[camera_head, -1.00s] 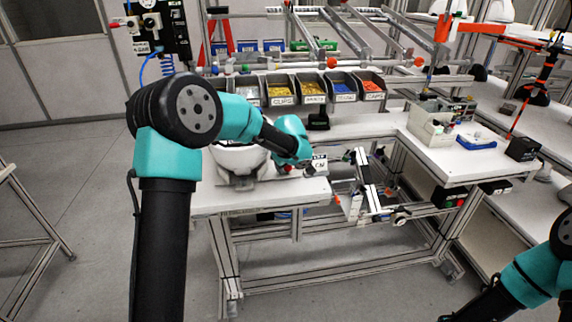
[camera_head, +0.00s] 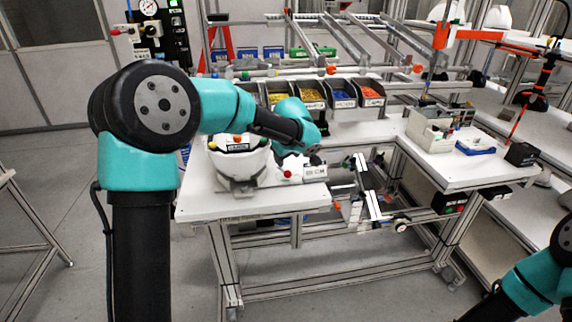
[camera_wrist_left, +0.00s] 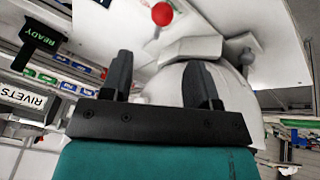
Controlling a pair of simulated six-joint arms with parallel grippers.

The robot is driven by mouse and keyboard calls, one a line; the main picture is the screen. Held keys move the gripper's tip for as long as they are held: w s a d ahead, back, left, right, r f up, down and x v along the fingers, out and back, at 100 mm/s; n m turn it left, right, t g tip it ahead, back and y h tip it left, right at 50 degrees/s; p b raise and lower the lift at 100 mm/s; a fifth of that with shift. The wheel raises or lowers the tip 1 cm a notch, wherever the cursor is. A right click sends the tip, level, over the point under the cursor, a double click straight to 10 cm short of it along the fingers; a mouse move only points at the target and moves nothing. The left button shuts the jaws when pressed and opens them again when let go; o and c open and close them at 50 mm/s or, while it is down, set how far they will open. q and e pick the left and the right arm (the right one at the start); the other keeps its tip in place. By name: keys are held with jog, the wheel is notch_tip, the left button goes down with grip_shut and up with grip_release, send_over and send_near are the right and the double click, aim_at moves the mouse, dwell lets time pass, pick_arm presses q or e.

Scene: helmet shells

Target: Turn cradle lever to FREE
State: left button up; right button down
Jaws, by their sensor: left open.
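The cradle (camera_head: 237,184) holds a white helmet shell (camera_head: 238,163) at the left end of the white bench. A lever with a red knob (camera_head: 287,173) is just right of the shell. The red knob also shows in the left wrist view (camera_wrist_left: 162,14), at the top, beyond the fingertips. The pale shell (camera_wrist_left: 168,84) is behind and between the fingers there. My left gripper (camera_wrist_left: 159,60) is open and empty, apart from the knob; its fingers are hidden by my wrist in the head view. My right gripper is outside the views. The lever's FREE marking cannot be read.
A row of labelled parts bins (camera_head: 341,92) stands behind the cradle. A black READY sign (camera_wrist_left: 38,38) is at left in the wrist view. A white box fixture (camera_head: 430,132) and a blue tray (camera_head: 475,146) are on the right bench section. The bench front edge is near the cradle.

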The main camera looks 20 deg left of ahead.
pick_arm(q)
jog(key=v, duration=0.8)
jog(key=shift+w, duration=0.15)
jog(key=c, duration=0.3)
jog(key=shift+w+d+f, duration=0.15)
jog(key=shift+w+f, duration=0.05)
jog(key=shift+w, duration=0.15)
jog(key=shift+c, duration=0.9)
jog(key=w+d+f+g+y, duration=0.1)
jog(key=w, duration=0.1)
jog(key=w+d+f+m+g+y, duration=0.1)
jog(key=w, duration=0.1)
jog(key=w+d+f+g, duration=0.1)
jog(key=w+f+g, duration=0.1)
jog(key=shift+d+f+m+y, duration=0.15)
jog(key=shift+d+m+y, duration=0.15)
jog(key=shift+d+y, duration=0.1)
grip_shut()
jog(key=shift+w+d+f+g, duration=0.25)
jog(key=shift+d+f+g, duration=0.05)
